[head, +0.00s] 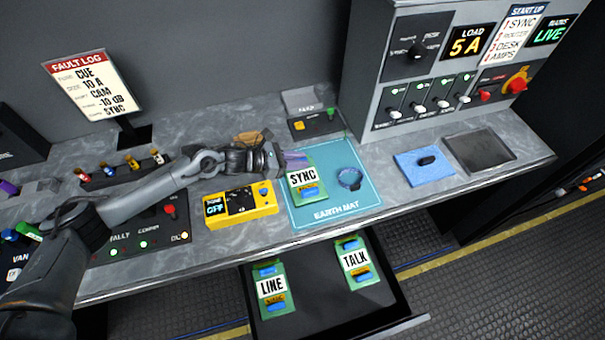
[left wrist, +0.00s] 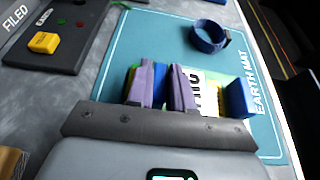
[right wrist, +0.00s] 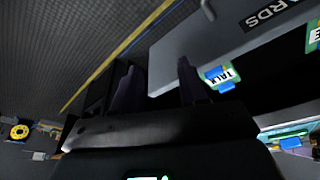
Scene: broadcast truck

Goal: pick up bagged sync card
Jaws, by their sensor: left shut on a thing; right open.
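The SYNC card (head: 302,180) is green with a white label, a blue part and an orange part. It is over the left part of the teal earth mat (head: 345,212); I cannot tell whether it touches the mat. My left gripper (head: 294,159) is shut on its far edge. In the left wrist view the purple fingers (left wrist: 163,92) partly cover the card, and its label (left wrist: 200,92) shows beside them. I cannot make out a separate clear bag. My right gripper (right wrist: 160,88) is open and empty in the right wrist view, near the drawer, and outside the head view.
A blue wrist strap (head: 349,179) lies on the mat. A yellow meter (head: 240,204) is left of it. The open drawer (head: 375,309) below holds the LINE card (head: 271,287) and TALK card (head: 354,258). A blue pad (head: 424,166) and dark tray (head: 480,150) are to the right.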

